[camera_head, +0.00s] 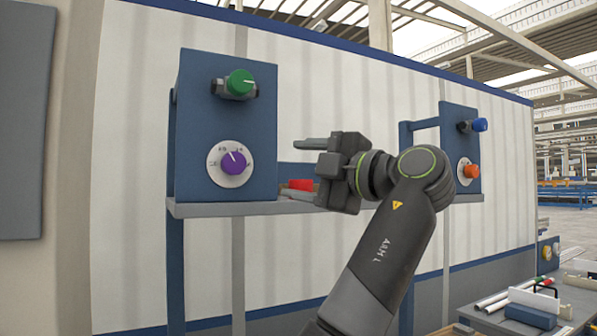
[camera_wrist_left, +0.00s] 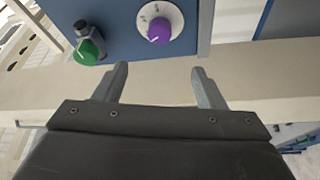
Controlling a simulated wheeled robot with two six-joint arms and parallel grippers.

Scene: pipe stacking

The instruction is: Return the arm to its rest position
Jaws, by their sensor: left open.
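My left arm rises from the bottom of the head view, and its left gripper (camera_head: 300,167) is open and points left toward the blue box with the purple dial (camera_head: 228,125). In the left wrist view the two fingers of the left gripper (camera_wrist_left: 160,72) stand wide apart with nothing between them. The purple knob (camera_wrist_left: 159,31) and green knob (camera_wrist_left: 87,51) show beyond the fingertips, apart from them. My right gripper is not in view.
A shelf (camera_head: 232,209) carries the blue box and a red piece (camera_head: 300,185) partly behind my gripper. A second blue box (camera_head: 458,122) with blue and orange knobs stands right of my arm. A table at lower right holds pipes (camera_head: 505,297) and a blue block (camera_head: 531,316).

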